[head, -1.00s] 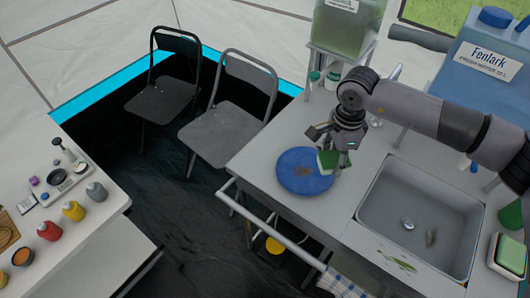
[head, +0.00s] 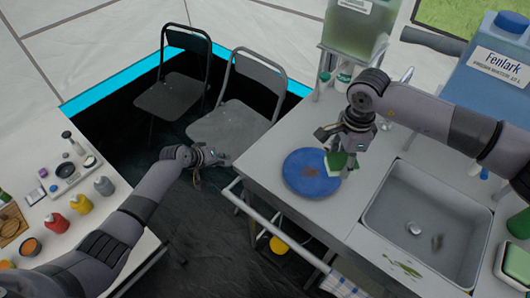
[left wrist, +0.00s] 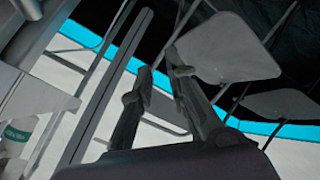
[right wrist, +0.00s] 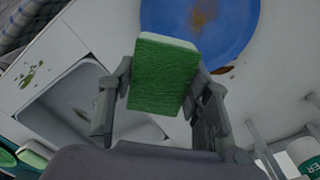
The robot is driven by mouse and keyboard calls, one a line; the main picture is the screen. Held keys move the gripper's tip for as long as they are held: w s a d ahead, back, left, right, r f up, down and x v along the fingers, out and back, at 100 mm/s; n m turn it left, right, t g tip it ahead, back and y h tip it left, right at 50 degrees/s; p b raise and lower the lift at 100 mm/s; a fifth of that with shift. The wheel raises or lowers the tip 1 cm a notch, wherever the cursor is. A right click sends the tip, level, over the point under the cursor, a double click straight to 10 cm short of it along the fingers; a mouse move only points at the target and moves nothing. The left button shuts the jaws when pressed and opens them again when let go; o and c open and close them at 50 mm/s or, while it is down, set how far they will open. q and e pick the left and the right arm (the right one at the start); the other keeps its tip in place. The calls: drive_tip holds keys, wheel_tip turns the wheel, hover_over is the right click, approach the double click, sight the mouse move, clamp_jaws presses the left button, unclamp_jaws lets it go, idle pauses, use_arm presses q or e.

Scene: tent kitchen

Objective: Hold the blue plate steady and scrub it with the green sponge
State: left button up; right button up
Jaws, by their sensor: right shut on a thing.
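The blue plate (head: 297,181) lies flat on the counter left of the sink, with a brown stain on it; part of it also shows in the right wrist view (right wrist: 230,30). My right gripper (head: 350,160) is shut on the green sponge (head: 336,164), at the plate's right edge. In the right wrist view the sponge (right wrist: 163,78) sits between the fingers; whether it touches the plate is unclear. My left gripper (head: 222,160) is away from the plate, over the floor left of the counter. In the left wrist view its fingers (left wrist: 160,75) are apart and empty.
The sink (head: 415,230) is right of the plate. A rail (head: 270,220) runs along the counter's front edge. Folding chairs (head: 235,120) stand behind my left gripper. A side table (head: 75,215) with bottles stands at the left. A water tank (head: 357,30) stands behind the plate.

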use_arm(q)
drive_tip(key=w+d+r+h, duration=0.25)
drive_tip(key=d+r, duration=0.25)
drive_tip(key=r, duration=0.5)
wheel_tip(320, 180, up, 10)
drive_tip(key=n+g+y, duration=0.1)
drive_tip(key=g+y, duration=0.1)
drive_tip(key=g, duration=0.3)
hover_over(286, 177)
drive_tip(key=s+a, duration=0.2)
drive_tip(key=a, duration=0.3)
drive_tip(key=x, duration=1)
drive_tip(key=shift+f, duration=0.45)
drive_tip(key=shift+a, duration=0.1)
drive_tip(key=shift+c, duration=0.2)
clamp_jaws()
